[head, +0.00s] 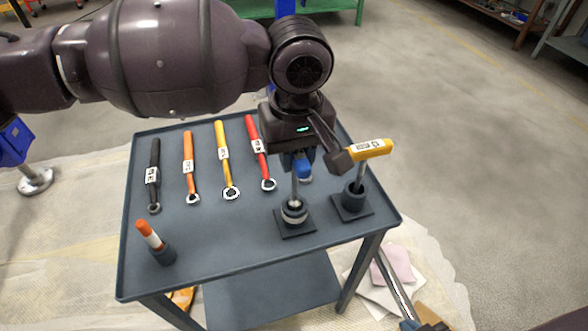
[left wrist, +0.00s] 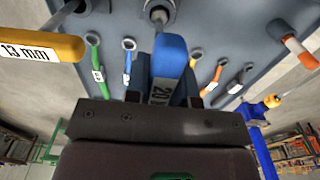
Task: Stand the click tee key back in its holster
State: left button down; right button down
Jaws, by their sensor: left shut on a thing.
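My left gripper (head: 303,157) is above the right half of the cart top, pointing down. It is shut on the blue handle of a tee key (head: 302,167); in the left wrist view the gripper (left wrist: 168,85) clasps this blue handle (left wrist: 170,52), its label partly hidden. The key's thin shaft runs down, nearly upright, to a round black holster (head: 295,213) on a square base. The shaft's lower end meets the holster mouth; how deep it sits I cannot tell. My right gripper is not in view.
A yellow tee key (head: 370,150) marked 13 mm stands in a second holster (head: 352,203) close on the right. Ring wrenches (head: 188,165) lie on the cart (head: 230,258) to the left. An orange-and-white stick (head: 149,234) stands in a small cup at front left.

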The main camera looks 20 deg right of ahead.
pick_arm(q)
notch_tip(320, 180, down, 4)
jog(key=shift+w+r+b, duration=0.1)
jog(key=shift+b, duration=0.4)
jog(key=shift+f, duration=0.25)
jog(key=shift+r, duration=0.1)
jog(key=c, duration=1)
grip_release()
jog(key=shift+o, duration=0.2)
pick_arm(e)
jog(key=shift+w+a, duration=0.2)
jog(key=shift+w, duration=0.25)
pick_arm(q)
jog(key=shift+r, duration=0.1)
jog(key=shift+r, duration=0.35)
notch_tip(320, 180, up, 10)
jog(key=p, duration=0.4)
send_over(295, 201)
jog(key=shift+r, duration=0.65)
pick_arm(e)
jog(key=shift+s+d+r, duration=0.15)
jog(key=shift+s+r, duration=0.05)
jog(key=shift+r, duration=0.3)
jog(key=shift+s+d+r, duration=0.1)
jog(key=shift+s+r, duration=0.05)
jog(key=shift+r, duration=0.35)
